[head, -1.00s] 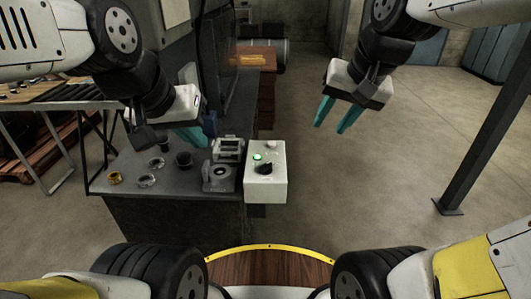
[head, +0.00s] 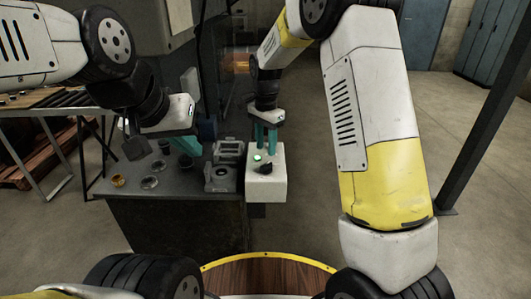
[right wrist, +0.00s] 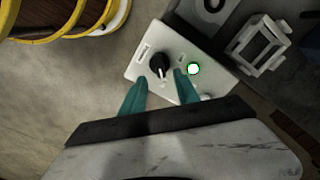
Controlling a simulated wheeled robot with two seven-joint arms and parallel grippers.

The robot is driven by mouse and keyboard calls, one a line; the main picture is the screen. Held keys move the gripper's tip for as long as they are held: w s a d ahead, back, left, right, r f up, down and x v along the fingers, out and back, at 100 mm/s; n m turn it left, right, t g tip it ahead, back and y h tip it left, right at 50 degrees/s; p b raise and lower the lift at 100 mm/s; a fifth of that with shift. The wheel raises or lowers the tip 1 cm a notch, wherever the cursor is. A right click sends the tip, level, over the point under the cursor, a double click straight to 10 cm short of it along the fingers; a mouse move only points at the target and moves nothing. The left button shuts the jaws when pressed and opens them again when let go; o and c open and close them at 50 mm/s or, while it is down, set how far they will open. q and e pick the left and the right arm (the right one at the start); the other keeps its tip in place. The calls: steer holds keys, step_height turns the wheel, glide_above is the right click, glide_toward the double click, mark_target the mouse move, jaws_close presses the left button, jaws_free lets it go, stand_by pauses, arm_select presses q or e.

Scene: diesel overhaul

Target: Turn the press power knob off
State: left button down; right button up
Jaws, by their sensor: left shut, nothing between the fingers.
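The press control box (head: 266,185) is a white box at the bench's right edge. Its black power knob (head: 266,168) shows on its top, and in the right wrist view the knob (right wrist: 158,64) has a pale pointer mark. A green light (head: 258,157) glows beside it. My right gripper (head: 266,140) is over the far part of the box, teal fingers pointing down. In the right wrist view its fingers are apart with nothing between them, the knob just beyond the tips. My left gripper (head: 188,147) is shut and empty above the dark bench.
Grey metal fixtures (head: 222,170) stand on the bench (head: 165,185) just left of the box. A brass ring (head: 118,180) and other small round parts lie further left. A dark post (head: 490,120) rises at the right. The floor right of the box is clear.

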mark_target(266, 164)
step_height(266, 164, down, 7)
steer(key=shift+r, duration=0.15)
jaws_close()
